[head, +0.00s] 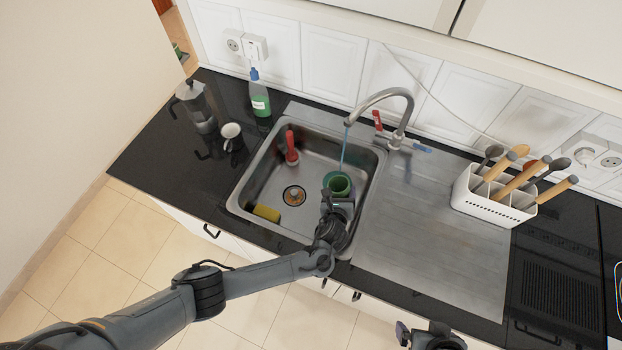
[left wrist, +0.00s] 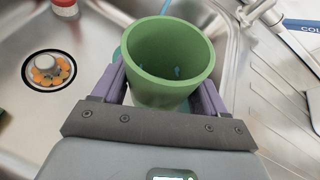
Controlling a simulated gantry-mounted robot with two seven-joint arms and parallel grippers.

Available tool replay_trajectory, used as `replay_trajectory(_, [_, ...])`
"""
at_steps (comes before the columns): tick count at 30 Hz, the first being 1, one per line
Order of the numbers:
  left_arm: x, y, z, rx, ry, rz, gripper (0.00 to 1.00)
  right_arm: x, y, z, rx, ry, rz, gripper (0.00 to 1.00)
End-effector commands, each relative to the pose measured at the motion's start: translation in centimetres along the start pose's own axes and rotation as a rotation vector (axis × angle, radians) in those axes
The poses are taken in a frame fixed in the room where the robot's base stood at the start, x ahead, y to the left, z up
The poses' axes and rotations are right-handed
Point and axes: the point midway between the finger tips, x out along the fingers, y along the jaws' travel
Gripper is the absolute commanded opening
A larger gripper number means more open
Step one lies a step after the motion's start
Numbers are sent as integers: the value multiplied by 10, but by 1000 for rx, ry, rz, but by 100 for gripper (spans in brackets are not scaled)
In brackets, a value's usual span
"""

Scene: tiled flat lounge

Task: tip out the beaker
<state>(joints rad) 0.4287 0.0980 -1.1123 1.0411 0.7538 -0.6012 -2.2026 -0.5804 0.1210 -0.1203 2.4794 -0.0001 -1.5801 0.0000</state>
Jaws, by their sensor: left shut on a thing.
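The green beaker (head: 341,187) is over the right part of the sink basin, its open mouth facing up. My left gripper (head: 338,201) is shut on it. In the left wrist view the beaker (left wrist: 168,60) sits between the two purple fingers (left wrist: 160,92), and small blue specks show inside it. A thin blue stream (head: 343,152) comes down from the tap (head: 380,95) close to the beaker. A teal round thing shows partly behind the beaker; most of it is hidden. My right gripper (head: 430,336) is at the bottom edge, cut off, its jaws unclear.
The steel sink (head: 262,185) holds a red-handled thing (head: 291,148), a yellow sponge (head: 266,213) and a drain (head: 294,196). The drainboard (head: 430,225) is clear. A white utensil holder (head: 490,205) stands right; a bottle (head: 260,98), mug (head: 231,136) and moka pot (head: 195,107) stand left.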

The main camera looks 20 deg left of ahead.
Motion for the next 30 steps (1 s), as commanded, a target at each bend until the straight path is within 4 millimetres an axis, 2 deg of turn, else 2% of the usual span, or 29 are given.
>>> replay_trajectory(4, [4, 7, -3, -66, 27, -26, 43, 8, 0, 3, 0, 0, 0, 100])
replay_trajectory(22, [1, 24, 21, -322, 139, -132, 43, 16, -1, 5, 1, 1, 0, 100])
replay_trajectory(30, [-2, 24, 28, -438, 190, -181, 43, 21, -1, 7, 1, 1, -1, 100])
